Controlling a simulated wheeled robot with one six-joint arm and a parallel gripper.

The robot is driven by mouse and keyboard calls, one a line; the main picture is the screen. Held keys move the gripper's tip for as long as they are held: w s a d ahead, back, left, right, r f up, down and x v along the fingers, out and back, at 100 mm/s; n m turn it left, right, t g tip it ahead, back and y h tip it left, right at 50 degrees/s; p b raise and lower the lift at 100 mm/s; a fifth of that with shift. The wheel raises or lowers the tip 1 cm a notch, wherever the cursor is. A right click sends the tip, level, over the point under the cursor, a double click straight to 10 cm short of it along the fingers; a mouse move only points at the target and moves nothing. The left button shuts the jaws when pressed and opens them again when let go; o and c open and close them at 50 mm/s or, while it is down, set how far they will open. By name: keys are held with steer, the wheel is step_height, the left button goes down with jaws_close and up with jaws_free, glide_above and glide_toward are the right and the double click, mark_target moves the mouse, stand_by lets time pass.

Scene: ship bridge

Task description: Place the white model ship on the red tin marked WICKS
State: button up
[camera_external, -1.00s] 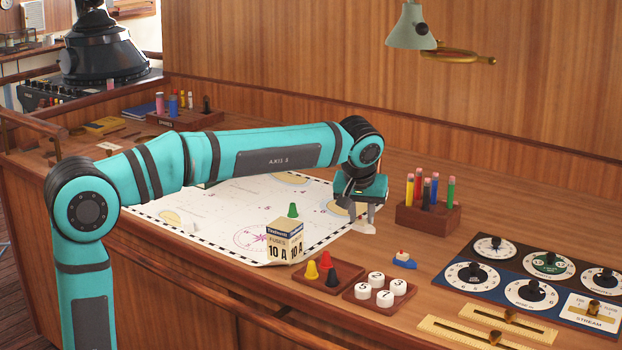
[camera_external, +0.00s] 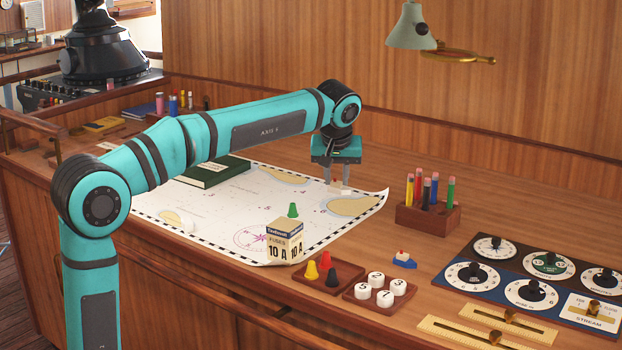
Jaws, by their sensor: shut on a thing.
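My gripper (camera_external: 338,182) points down over the back right part of the chart. It is shut on a small whitish thing, the white model ship (camera_external: 342,189), seen low between the fingertips. The ship is small and partly covered by the fingers, and I cannot tell whether it touches the chart. I cannot make out a red tin marked WICKS in this view.
A dark green book (camera_external: 213,171) lies on the chart (camera_external: 215,215). A fuse box (camera_external: 285,242) and green cone (camera_external: 293,210) stand near its front. A pencil block (camera_external: 428,217), blue toy boat (camera_external: 404,260), and trays of cones (camera_external: 345,275) and numbered pieces (camera_external: 372,296) lie rightward.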

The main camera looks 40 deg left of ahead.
steer(key=w+a+r+n+g+y, duration=0.15)
steer(key=a+n, duration=0.45)
steer(key=a, duration=2.7)
steer(key=s+a+r+n+g, duration=0.1)
steer(key=s+a, duration=0.5)
steer(key=a, duration=0.8)
steer(key=s+a+r+n+g, duration=0.1)
steer(key=s+a+n, duration=0.3)
steer(key=a, duration=1.1)
steer(key=shift+s+a, duration=0.25)
steer(key=shift+s, duration=0.95)
steer(key=shift+y, duration=0.25)
steer(key=shift+f, duration=4.65)
steer(key=shift+c, duration=0.2)
steer(key=shift+f, duration=0.1)
steer(key=o, duration=1)
